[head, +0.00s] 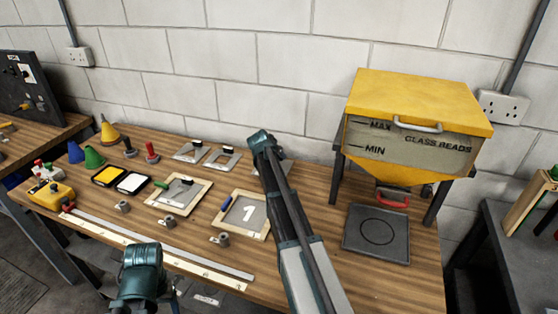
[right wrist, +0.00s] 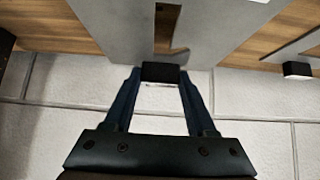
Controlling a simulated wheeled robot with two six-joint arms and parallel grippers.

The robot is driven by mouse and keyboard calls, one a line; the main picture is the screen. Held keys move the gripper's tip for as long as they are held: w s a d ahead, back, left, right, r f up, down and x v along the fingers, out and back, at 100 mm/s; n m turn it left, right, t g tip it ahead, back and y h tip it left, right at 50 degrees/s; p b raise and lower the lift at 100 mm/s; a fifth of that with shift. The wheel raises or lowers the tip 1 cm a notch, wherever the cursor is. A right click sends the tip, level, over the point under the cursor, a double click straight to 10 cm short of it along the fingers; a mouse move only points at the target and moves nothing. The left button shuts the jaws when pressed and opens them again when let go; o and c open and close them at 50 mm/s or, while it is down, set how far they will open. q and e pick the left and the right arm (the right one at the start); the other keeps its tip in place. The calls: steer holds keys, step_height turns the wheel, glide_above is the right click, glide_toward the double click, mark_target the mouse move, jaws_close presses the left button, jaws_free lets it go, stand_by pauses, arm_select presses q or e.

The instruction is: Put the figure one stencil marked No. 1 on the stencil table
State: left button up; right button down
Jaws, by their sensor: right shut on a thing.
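My right gripper (head: 262,140) is over the back of the wooden bench. In the right wrist view its jaws (right wrist: 162,74) are shut on the black grip of a grey stencil plate (right wrist: 215,30). A cut-out shows wood through it; only part of it is in view and no marking is legible. In the head view the arm hides most of this plate (head: 287,166). A framed grey board (head: 256,226) bearing a white figure 1 lies in front of the arm. I cannot tell which surface is the stencil table. My left gripper (head: 141,262) is low at the front edge, fingers unclear.
Two more stencil plates with black grips (head: 188,152) (head: 223,160) lie left of my right gripper. Another framed board (head: 178,192) holds a plate. A yellow glass beads hopper (head: 415,105) stands right, above a dark tray (head: 376,234). A long rule (head: 160,248) lies along the front.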

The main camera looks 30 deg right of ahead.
steer(key=shift+w+d, duration=0.25)
steer(key=shift+d, duration=0.05)
steer(key=shift+w+d+f+b, duration=0.55)
steer(key=shift+w+d+f, duration=0.1)
steer(key=shift+d, duration=0.15)
step_height(320, 180, down, 3)
steer(key=b, duration=0.3)
steer(key=shift+s+a+r, duration=0.1)
steer(key=shift+r, duration=0.15)
steer(key=c, duration=0.7)
jaws_free()
steer(key=shift+f, duration=0.2)
steer(key=o, duration=0.5)
steer(key=shift+r, duration=0.15)
